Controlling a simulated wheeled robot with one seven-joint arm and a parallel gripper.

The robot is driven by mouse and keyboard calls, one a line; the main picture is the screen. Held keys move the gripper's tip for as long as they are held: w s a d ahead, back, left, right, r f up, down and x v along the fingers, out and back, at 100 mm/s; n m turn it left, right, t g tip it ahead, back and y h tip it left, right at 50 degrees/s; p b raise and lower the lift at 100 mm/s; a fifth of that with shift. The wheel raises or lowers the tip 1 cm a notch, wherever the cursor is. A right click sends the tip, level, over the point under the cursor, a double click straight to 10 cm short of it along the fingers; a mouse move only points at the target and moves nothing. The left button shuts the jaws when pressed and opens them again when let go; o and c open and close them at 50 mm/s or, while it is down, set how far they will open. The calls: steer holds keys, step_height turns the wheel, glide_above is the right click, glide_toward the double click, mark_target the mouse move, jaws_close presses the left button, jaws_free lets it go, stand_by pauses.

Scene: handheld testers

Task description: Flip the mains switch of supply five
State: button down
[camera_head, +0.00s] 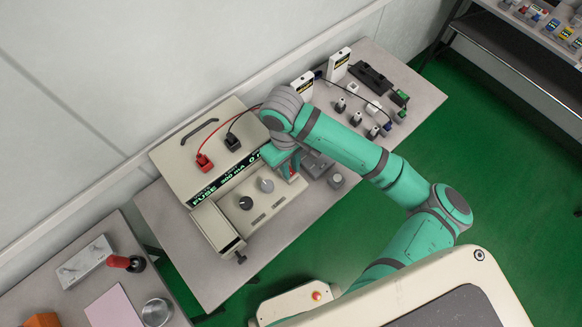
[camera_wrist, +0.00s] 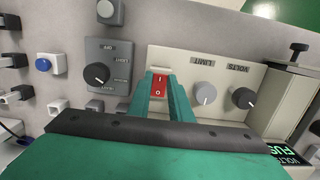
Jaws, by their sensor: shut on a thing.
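The power supply (camera_head: 176,160) is a beige unit on the grey bench, with a lit green display (camera_head: 222,183) reading "FUSE" and knobs on its front part. In the wrist view its red rocker mains switch (camera_wrist: 159,86) sits left of the grey LIMIT knob (camera_wrist: 204,93) and the dark VOLTS knob (camera_wrist: 243,98). My gripper (camera_wrist: 163,88) is shut on the red switch, with a teal finger at each side of it. In the head view my gripper (camera_head: 292,167) is at the supply's right end and mostly covers the switch. No number five is readable.
A grey box with a rotary knob (camera_wrist: 97,74) stands close left of my fingers. Red and black plugs (camera_head: 204,162) with leads sit on top of the supply. Several small switches and testers (camera_head: 356,118) fill the bench's right side. The bench's front edge is mostly bare.

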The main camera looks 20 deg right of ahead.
steer(key=shift+w+a+g+h, duration=0.1)
steer(key=shift+w+g+h, duration=0.2)
steer(key=shift+g, duration=0.5)
steer(key=c, duration=1.6)
jaws_free()
steer(key=shift+r, duration=0.1)
steer(key=v, duration=1)
steer(key=shift+r, duration=0.3)
